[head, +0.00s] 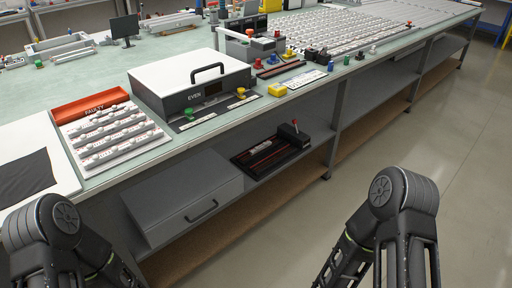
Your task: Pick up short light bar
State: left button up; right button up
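Several short white bars lie in rows on a white tray near the left end of the workbench; one of these bars (112,139) is near the middle of the rows. Many more pale pieces fill a large rack (345,32) at the back right. I cannot tell which single piece is the short light bar. Parts of both my arms show at the bottom left and bottom right, in front of the bench. Neither gripper shows in the head view.
A red bin marked FAULTY (88,106) sits behind the bars. A white-lidded box marked EVEN (188,78) stands right of them. Coloured knobs and a yellow block (277,90) line the front edge. A grey drawer (185,195) and black tray (270,150) are below. Floor at right is clear.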

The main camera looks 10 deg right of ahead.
aim_at(254, 150)
jog(key=i+l+u, duration=0.15)
jog(key=l+u, duration=0.25)
jog(key=l, duration=0.2)
jog(key=i+l+u, duration=0.1)
jog(key=l+u, duration=0.3)
jog(key=l, duration=0.25)
jog(key=l+u, duration=0.4)
jog(key=l, duration=0.25)
